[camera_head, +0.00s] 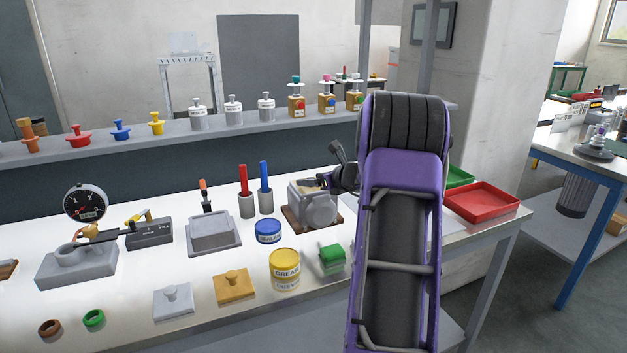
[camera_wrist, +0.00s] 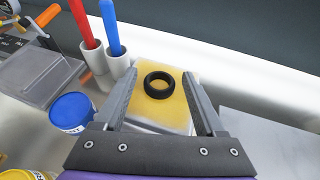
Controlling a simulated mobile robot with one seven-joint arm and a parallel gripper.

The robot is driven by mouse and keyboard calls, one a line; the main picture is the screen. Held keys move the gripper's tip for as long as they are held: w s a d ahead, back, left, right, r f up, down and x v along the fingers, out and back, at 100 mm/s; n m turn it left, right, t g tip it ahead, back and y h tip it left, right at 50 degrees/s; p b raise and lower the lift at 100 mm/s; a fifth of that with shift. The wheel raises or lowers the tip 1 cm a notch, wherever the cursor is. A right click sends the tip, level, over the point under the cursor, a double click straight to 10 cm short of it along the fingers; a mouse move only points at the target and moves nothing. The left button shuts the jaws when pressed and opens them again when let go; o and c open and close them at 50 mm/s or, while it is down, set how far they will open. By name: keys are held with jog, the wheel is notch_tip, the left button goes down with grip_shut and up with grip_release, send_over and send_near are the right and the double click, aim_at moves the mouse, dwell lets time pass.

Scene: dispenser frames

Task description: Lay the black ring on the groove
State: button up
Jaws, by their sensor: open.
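The black ring (camera_wrist: 159,85) lies flat on a yellow pad with a pale border (camera_wrist: 148,122) in the wrist view. My gripper (camera_wrist: 161,76) is open, one finger on each side of the ring with gaps between. In the head view my gripper (camera_head: 318,182) is small and dark beside my purple arm, and the ring cannot be made out. A grey rounded housing (camera_head: 318,211) stands on a brown board just in front of the gripper there. No groove can be clearly made out in either view.
Red and blue markers in grey holders (camera_head: 266,203) and a blue tin (camera_head: 268,232) stand left of the gripper. A yellow grease tin (camera_head: 285,268) and green block (camera_head: 332,257) are nearer. A red tray (camera_head: 481,201) is at right. A shelf runs along the back.

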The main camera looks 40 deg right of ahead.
jog(key=shift+r, duration=0.1)
jog(key=shift+r, duration=0.15)
jog(key=p+v, duration=0.1)
jog(key=v, duration=1.1)
